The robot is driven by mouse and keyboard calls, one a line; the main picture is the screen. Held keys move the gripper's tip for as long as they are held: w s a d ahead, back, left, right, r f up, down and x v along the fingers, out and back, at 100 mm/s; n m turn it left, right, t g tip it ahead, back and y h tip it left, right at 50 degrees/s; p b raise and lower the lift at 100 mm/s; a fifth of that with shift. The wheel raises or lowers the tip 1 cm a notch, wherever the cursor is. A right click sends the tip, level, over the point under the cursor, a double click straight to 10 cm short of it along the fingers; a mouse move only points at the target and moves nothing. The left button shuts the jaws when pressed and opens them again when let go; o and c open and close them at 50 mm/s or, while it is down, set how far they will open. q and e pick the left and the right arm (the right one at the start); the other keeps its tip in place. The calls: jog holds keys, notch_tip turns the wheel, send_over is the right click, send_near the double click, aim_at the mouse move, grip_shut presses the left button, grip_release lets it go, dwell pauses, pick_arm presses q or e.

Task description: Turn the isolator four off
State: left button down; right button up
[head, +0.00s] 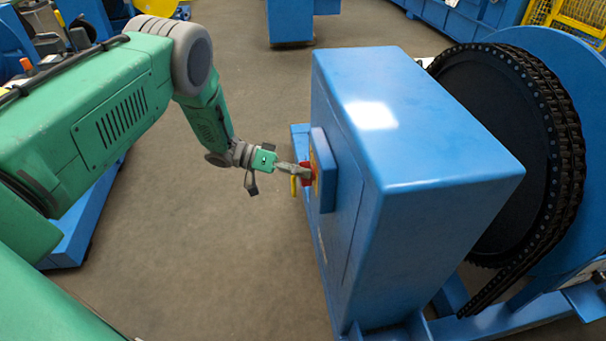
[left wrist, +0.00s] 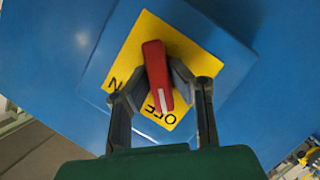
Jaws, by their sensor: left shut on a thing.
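The isolator is a red handle (left wrist: 155,68) on a yellow plate (left wrist: 193,50), and the plate sits on a blue box (left wrist: 228,47). The white line on the handle points at the lettering OFF, part of which is hidden. Only an N shows of the other lettering, to the left. My left gripper (left wrist: 162,82) is shut on the handle, one finger on each side. In the head view the red handle (head: 306,173) is on the left side of the blue cabinet, and my left gripper (head: 300,171) reaches it from the left. I cannot read the isolator's number.
The large blue cabinet (head: 420,130) stands in the middle right. Behind it is a black chain wheel (head: 495,150) with a heavy chain. The grey floor (head: 210,255) left of the cabinet is clear.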

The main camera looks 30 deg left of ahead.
pick_arm(q)
jog(key=shift+w+a, duration=0.1)
jog(key=shift+a, duration=0.05)
dwell(0.3)
jog(key=c, duration=1.8)
grip_release()
jog(key=o, duration=0.3)
jog(key=shift+a, duration=0.1)
jog(key=shift+a, duration=0.1)
jog(key=v, duration=1.1)
jog(key=shift+a, duration=0.4)
